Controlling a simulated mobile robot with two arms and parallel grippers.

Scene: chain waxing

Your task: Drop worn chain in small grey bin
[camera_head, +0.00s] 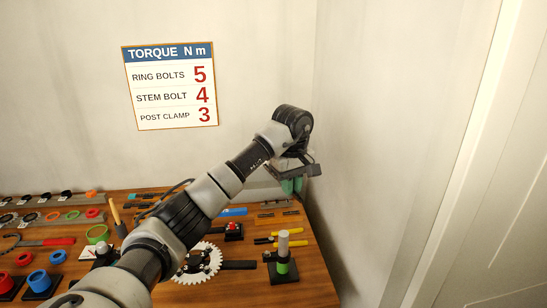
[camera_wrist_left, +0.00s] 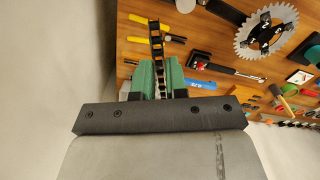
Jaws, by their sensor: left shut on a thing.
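My left gripper (camera_head: 292,187) is over the far right end of the workbench, close to the wall. Its green fingers also show in the left wrist view (camera_wrist_left: 160,78). They are shut on the worn chain (camera_wrist_left: 157,42), a dark strip of links that runs out from between the fingertips. In the head view the chain is too small to tell and largely hidden by the gripper. I cannot make out the small grey bin in either view. My right gripper is not in view.
The wooden workbench (camera_head: 323,290) holds a toothed chainring (camera_head: 199,264), a post with a green band (camera_head: 283,262), yellow-handled tools (camera_head: 268,240) and several coloured rings at left. The wall stands close at the right. A torque sign (camera_head: 170,85) hangs on the back wall.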

